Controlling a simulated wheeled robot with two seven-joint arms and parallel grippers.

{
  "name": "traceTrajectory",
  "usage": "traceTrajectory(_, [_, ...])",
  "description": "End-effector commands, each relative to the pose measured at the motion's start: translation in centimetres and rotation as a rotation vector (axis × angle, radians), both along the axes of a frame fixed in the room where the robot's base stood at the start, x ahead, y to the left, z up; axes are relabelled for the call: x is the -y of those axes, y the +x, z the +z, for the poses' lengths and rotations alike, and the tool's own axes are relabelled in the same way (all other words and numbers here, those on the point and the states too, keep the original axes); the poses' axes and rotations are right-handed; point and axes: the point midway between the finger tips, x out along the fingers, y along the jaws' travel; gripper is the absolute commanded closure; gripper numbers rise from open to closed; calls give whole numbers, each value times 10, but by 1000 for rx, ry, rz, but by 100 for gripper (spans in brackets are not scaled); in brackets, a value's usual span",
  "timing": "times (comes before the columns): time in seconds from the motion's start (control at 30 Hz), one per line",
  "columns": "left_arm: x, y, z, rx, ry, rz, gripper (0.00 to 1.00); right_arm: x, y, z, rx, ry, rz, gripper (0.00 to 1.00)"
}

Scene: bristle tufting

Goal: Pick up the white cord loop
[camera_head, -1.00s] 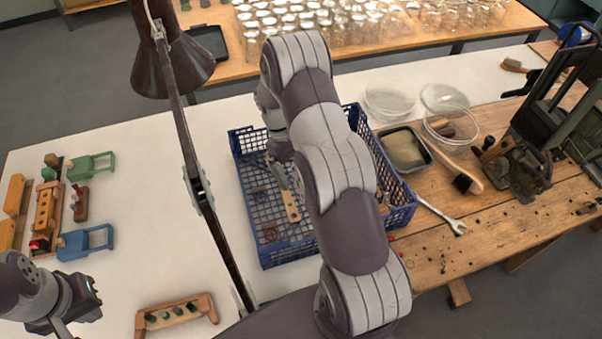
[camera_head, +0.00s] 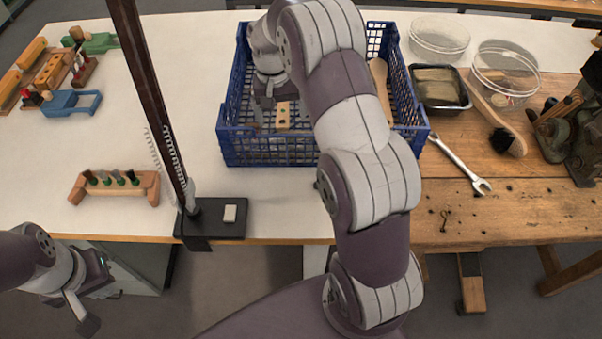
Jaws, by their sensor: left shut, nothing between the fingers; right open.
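I cannot make out a white cord loop in this view; it may be hidden behind my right arm or inside the crate. A blue plastic crate (camera_head: 265,150) stands on the white tabletop near the front edge. My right gripper (camera_head: 268,103) points down into the left part of the crate and is open. A small wooden piece with green dots (camera_head: 283,116) lies in the crate just beside it; contact cannot be told. My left gripper (camera_head: 84,318) is shut and empty at the lower left, in front of the table edge, away from the crate.
A dark lamp post (camera_head: 150,95) with a black base (camera_head: 222,218) stands left of the crate. A wooden rack (camera_head: 118,188) is further left. A brush (camera_head: 508,140), a spanner (camera_head: 462,165), a tray (camera_head: 437,90) and clear bowls (camera_head: 505,72) lie right.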

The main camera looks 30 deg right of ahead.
Motion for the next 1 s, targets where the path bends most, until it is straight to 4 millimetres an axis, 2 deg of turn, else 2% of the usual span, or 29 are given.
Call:
traceTrajectory(0.17, [0, 0, -2, 0, 0, 0, 100, 0, 0, -3, 4, 1, -87, 5])
traceTrajectory(0.3, [0, 0, -23, -1, 0, 0, 100, 1, -1, -36, 4, 0, -98, 5])
traceTrajectory(0.37, [0, 0, -14, -2, 0, 0, 100, 2, -2, -43, 2, 0, -98, 5])
traceTrajectory(0.5, [0, 0, -12, 0, 0, 0, 100, 4, -2, -67, 4, 0, -97, 5])
traceTrajectory(0.63, [0, 0, -11, -1, 0, 0, 100, 4, -3, -82, 3, 1, -96, 5])
traceTrajectory(0.83, [0, 0, -8, -1, 0, 0, 100, 4, -5, -119, 3, 1, -96, 5])
traceTrajectory(1.0, [0, 0, -8, -1, 0, 0, 100, 5, -5, -127, 6, 0, -95, 5])
